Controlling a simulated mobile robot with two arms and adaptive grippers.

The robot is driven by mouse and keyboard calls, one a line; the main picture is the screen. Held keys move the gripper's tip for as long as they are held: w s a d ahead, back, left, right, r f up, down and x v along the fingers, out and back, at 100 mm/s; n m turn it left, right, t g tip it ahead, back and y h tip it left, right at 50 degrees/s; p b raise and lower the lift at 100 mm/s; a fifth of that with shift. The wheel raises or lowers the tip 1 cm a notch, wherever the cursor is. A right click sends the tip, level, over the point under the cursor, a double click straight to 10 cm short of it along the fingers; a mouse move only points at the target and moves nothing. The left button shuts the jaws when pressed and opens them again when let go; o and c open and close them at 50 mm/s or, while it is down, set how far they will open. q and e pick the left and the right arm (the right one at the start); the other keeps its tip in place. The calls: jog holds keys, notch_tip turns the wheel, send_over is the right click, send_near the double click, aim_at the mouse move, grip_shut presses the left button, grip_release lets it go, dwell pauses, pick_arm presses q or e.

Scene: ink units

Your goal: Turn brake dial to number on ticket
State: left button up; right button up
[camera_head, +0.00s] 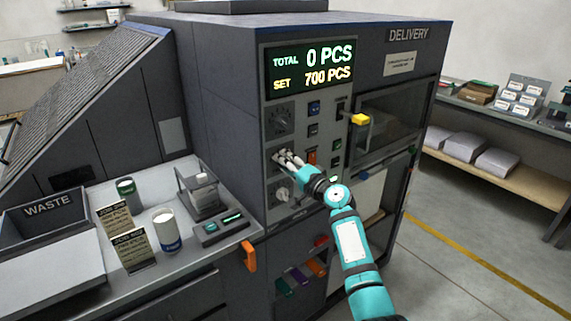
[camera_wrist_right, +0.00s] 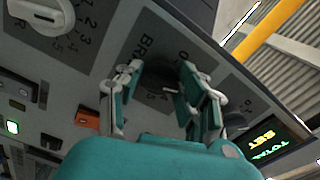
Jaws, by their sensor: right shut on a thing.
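The brake dial (camera_wrist_right: 160,72) is a dark knob in the right wrist view, by a label of which "BR" shows. My right gripper (camera_head: 281,157) reaches the middle dial on the machine's front panel. In the right wrist view its teal fingers (camera_wrist_right: 163,82) are closed around the knob, one on each side. The knob's pointer and most of its scale are hidden. Two dark job tickets with cream print, one behind (camera_head: 115,218) and one in front (camera_head: 133,250), stand on the left counter. Their small print is too blurred to read. My left gripper is not in view.
A display (camera_head: 312,70) reads total 0 PCS, set 700 PCS. A dark dial (camera_head: 280,121) sits above and a white dial (camera_head: 282,194) below. Buttons (camera_head: 313,130) and a yellow handle (camera_head: 359,119) are to the right. A waste bin (camera_head: 45,207) is on the left counter.

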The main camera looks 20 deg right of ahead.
dwell(0.3)
jog(key=o, duration=1.2)
jog(key=shift+c, duration=0.2)
jog(key=v, duration=1.2)
